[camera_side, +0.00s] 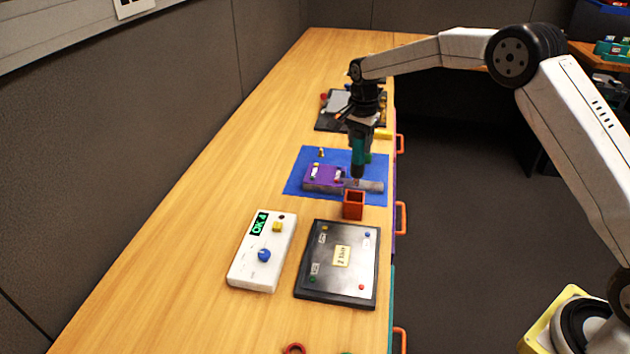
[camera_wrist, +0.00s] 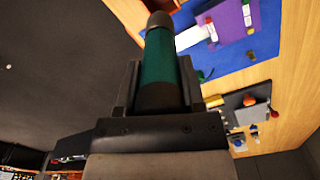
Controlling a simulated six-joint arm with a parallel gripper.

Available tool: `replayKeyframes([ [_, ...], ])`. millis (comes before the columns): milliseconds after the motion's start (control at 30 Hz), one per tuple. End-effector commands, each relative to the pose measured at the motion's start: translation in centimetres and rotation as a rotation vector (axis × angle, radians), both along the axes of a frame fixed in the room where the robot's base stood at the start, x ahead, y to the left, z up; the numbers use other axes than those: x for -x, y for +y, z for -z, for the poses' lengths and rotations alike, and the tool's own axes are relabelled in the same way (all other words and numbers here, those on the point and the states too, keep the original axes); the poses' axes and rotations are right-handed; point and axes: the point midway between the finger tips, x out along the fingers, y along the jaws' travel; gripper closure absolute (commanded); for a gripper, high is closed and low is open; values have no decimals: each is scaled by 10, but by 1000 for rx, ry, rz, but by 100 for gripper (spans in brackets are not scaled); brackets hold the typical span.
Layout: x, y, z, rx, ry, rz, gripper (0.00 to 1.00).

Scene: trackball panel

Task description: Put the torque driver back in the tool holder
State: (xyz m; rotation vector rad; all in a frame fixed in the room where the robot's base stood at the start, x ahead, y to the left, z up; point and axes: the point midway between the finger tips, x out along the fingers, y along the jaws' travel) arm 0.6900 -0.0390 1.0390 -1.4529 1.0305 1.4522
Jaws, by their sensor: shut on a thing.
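The torque driver (camera_side: 358,150) has a teal body and a dark lower end. My gripper (camera_side: 362,133) is shut on it and holds it roughly upright over the right part of the blue mat. In the wrist view the teal driver (camera_wrist: 160,62) lies between the two jaws of my gripper (camera_wrist: 158,95), its dark end pointing away. An open-topped orange-red square cup (camera_side: 353,205), which looks like the tool holder, stands at the mat's near edge, in front of the driver. The driver is outside the cup. Whether its tip touches anything below is unclear.
A purple block (camera_side: 322,174) and a grey bar (camera_side: 372,186) lie on the blue mat (camera_side: 295,186). A white box with an OK display (camera_side: 262,250) and a dark-framed panel (camera_side: 337,262) are nearer. A dark tray (camera_side: 328,122) is behind. The table's left side is clear.

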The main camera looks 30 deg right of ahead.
Motion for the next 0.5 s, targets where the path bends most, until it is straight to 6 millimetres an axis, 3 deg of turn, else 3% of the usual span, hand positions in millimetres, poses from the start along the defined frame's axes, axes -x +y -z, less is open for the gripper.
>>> replayKeyframes([
  [333,0,0,45,0,1,0,100],
  [500,0,0,57,1,-1,0,100],
])
